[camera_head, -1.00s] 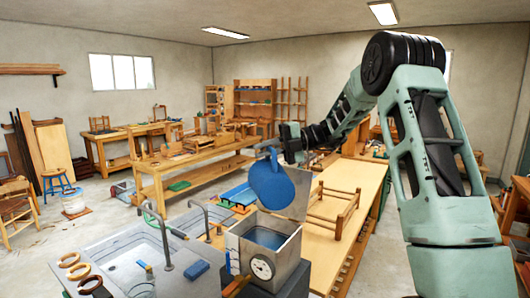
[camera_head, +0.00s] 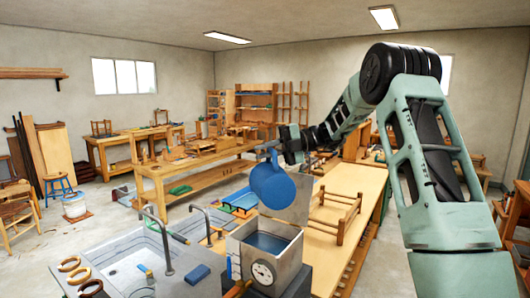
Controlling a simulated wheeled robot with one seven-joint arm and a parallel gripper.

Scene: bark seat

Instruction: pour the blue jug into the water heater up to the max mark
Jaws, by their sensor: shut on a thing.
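The blue jug (camera_head: 273,188) hangs in the air above the back part of the water heater (camera_head: 285,264). It is tilted, and no stream of water can be made out. My gripper (camera_head: 284,146) is shut on the jug at its upper side; the arm partly hides the fingers. The water heater is an open square metal tank with a round dial (camera_head: 262,273) on its front. Bluish water (camera_head: 267,242) shows inside it, below the rim. A blue strip (camera_head: 232,264) shows at its left side, but a max mark cannot be read.
A sink counter (camera_head: 120,258) with two taps stands left of the heater, with a blue sponge (camera_head: 198,274) on it. A long wooden bench (camera_head: 350,190) with a small wooden frame (camera_head: 335,212) lies to the right. Workbenches stand further back.

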